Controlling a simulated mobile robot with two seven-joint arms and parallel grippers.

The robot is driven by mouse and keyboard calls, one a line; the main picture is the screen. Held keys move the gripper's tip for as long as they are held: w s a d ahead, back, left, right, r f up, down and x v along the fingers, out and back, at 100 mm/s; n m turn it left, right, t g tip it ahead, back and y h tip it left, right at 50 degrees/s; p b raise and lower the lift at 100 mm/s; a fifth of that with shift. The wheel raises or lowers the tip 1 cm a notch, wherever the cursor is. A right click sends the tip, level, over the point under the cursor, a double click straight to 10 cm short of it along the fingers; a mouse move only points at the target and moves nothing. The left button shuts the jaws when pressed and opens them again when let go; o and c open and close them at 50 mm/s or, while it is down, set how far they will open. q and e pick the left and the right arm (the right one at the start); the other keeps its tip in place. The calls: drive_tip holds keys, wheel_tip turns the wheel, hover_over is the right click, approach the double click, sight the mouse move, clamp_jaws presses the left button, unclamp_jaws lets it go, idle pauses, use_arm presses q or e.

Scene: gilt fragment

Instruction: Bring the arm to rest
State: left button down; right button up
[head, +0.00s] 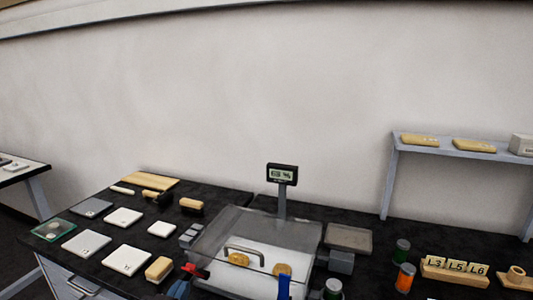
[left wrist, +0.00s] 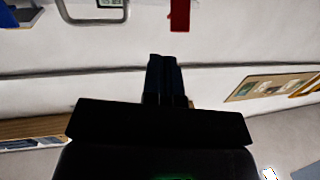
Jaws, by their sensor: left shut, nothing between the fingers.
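My left gripper (left wrist: 168,62) shows in the left wrist view as two black fingers side by side. They are shut with nothing between them. No object touches the fingertips in that view. My right gripper is not in view.
A clear box (head: 207,238) with a handle holds gilt pieces (head: 238,260) on the dark bench (head: 75,222). A display (head: 282,174) stands behind it. White tiles (head: 125,259), brushes (head: 191,206), jars (head: 404,278) and a labelled rack (head: 455,272) surround it. A shelf (head: 462,148) stands at right.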

use_arm(q)
drive_tip(key=s+a+f+n+g+y, duration=0.35)
drive_tip(key=s+a+f+g, duration=0.5)
drive_tip(key=s+f, duration=0.35)
drive_tip(key=s+a+f+m+g, duration=0.1)
drive_tip(key=s+f+g, duration=0.15)
drive_tip(key=s, duration=0.55)
drive_tip(key=s+a+f+g, duration=0.2)
drive_tip(key=s+g, duration=0.2)
drive_tip(key=s, duration=0.3)
drive_tip(key=w+f+m+t, duration=0.1)
drive_tip(key=w+f+t, duration=0.6)
drive_tip(key=f, duration=0.3)
drive_tip(key=shift+w+d+t+h, duration=0.2)
drive_tip(key=shift+t+h, duration=0.25)
drive_tip(key=shift+t, duration=0.45)
